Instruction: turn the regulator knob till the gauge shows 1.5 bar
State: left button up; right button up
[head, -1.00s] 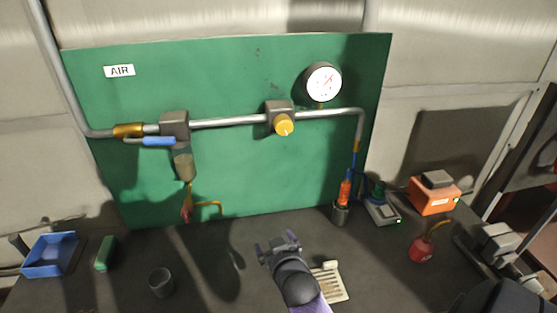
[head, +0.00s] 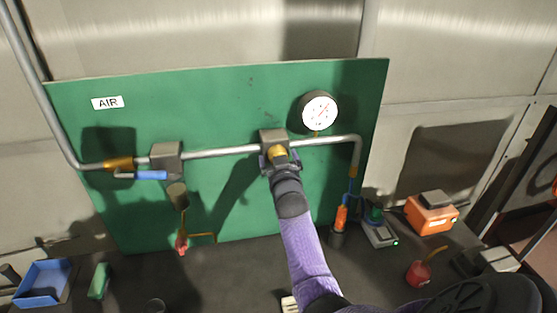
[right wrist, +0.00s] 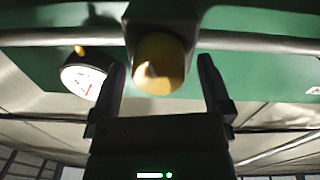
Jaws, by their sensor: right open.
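The yellow regulator knob (head: 279,152) sits on the front of a grey block on the pipe, partly hidden by my right gripper (head: 280,162) in the head view. In the right wrist view the knob (right wrist: 159,64) lies between the two fingers of my open right gripper (right wrist: 164,82), with space on both sides. The round white gauge (head: 319,111) is on the green board to the right of the knob. It also shows in the right wrist view (right wrist: 85,78). Its red needle shows, but the reading is too small to tell. My left gripper is not in view.
A blue-handled valve (head: 150,175) is on the pipe at left. On the bench are a blue bin (head: 42,284), a green block (head: 99,281), an orange box (head: 431,214) and a red oil can (head: 419,272). The bench front middle is mostly clear.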

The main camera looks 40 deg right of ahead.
jog(key=shift+w, duration=0.1)
jog(key=shift+c, duration=0.4)
jog(key=c, duration=1.2)
jog(key=shift+o, duration=0.2)
